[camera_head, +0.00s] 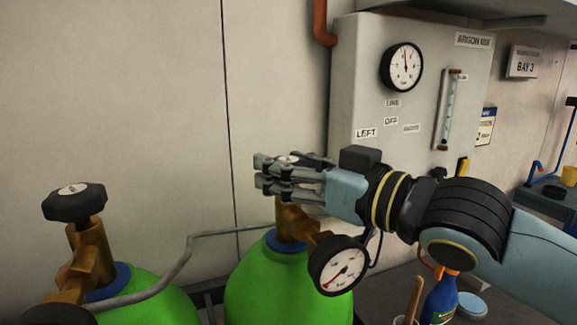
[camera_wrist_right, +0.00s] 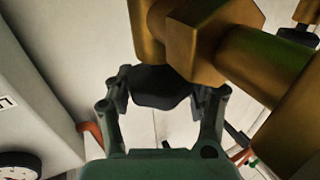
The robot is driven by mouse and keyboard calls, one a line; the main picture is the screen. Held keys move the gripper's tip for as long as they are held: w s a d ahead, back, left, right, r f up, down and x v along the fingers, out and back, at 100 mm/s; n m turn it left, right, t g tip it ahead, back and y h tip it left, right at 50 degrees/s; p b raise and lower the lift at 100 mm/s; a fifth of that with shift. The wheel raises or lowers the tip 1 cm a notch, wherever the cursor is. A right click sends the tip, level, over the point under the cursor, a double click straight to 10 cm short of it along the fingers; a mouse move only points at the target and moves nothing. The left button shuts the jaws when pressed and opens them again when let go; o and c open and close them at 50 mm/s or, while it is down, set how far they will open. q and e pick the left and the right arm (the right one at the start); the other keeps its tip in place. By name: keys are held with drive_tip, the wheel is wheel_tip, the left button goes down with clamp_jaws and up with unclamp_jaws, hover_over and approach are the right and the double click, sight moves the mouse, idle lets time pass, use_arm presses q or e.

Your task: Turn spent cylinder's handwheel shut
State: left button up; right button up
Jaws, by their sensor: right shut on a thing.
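Two green cylinders with brass valves stand side by side in the head view. The right cylinder (camera_head: 285,290) has a pressure gauge (camera_head: 338,266) on its valve. My right gripper (camera_head: 280,176) is shut on that valve's handwheel, which its fingers mostly hide in the head view. In the right wrist view the dark handwheel (camera_wrist_right: 160,88) sits between the two fingers, against the brass valve body (camera_wrist_right: 200,40). The left cylinder (camera_head: 140,300) has a black handwheel (camera_head: 75,203) on top, with nothing touching it. My left gripper is not in view.
A grey pipe (camera_head: 187,250) runs between the two valves. Behind is a panel cabinet (camera_head: 360,90) with a dial (camera_head: 402,67) and a flow tube (camera_head: 447,110). A blue bottle (camera_head: 440,300) stands low at the right, below my right arm.

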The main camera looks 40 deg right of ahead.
drive_tip(key=shift+m+h, duration=0.3)
drive_tip(key=shift+h, duration=0.3)
drive_tip(key=o, duration=1.2)
drive_tip(key=shift+n+y, duration=0.4)
drive_tip(key=shift+y, duration=0.2)
